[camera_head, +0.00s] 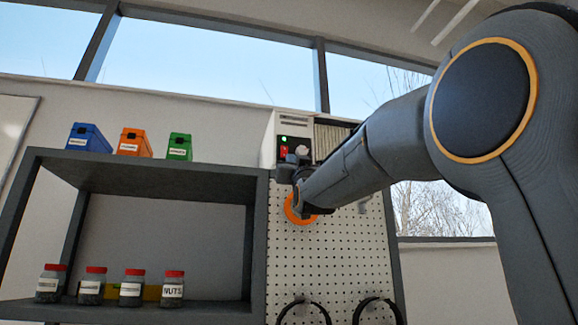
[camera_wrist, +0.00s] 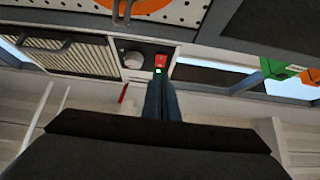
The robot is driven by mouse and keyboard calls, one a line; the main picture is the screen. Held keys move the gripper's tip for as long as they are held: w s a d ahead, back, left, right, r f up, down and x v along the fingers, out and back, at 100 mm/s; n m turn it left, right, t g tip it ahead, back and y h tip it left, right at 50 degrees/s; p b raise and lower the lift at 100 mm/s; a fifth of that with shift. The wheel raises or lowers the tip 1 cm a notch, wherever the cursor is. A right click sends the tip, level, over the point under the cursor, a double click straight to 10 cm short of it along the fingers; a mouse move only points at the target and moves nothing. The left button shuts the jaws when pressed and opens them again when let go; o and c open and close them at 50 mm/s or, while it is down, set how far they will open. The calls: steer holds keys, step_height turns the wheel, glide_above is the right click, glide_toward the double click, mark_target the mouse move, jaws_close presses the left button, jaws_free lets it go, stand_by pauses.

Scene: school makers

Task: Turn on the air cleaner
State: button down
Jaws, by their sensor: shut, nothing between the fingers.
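The air cleaner (camera_head: 295,120) is a white box with a slatted grille, high at the top of the pegboard. Its front has a glowing green light, a red switch (camera_head: 283,152) and a pale round knob (camera_head: 302,150). In the wrist view the air cleaner (camera_wrist: 75,55) appears upside down, with the knob (camera_wrist: 132,60) beside the red switch (camera_wrist: 162,59) and the green light lit. My gripper (camera_wrist: 161,84) is shut and empty, its tips close to the switch and light; I cannot tell whether they touch. In the head view my gripper (camera_head: 297,165) is partly hidden by my arm.
An orange ring (camera_head: 297,210) hangs on the pegboard (camera_head: 320,255) just below my gripper. To the left a dark shelf (camera_head: 150,178) carries blue, orange and green bins on top and several red-lidded jars below. Windows run behind.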

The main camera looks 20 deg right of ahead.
steer(key=v, duration=0.2)
steer(key=b+v, duration=0.1)
steer(key=v, duration=0.1)
steer(key=b+v, duration=0.1)
steer(key=v, duration=0.1)
steer(key=shift+w+f, duration=0.3)
steer(key=shift+w, duration=0.05)
stand_by(0.3)
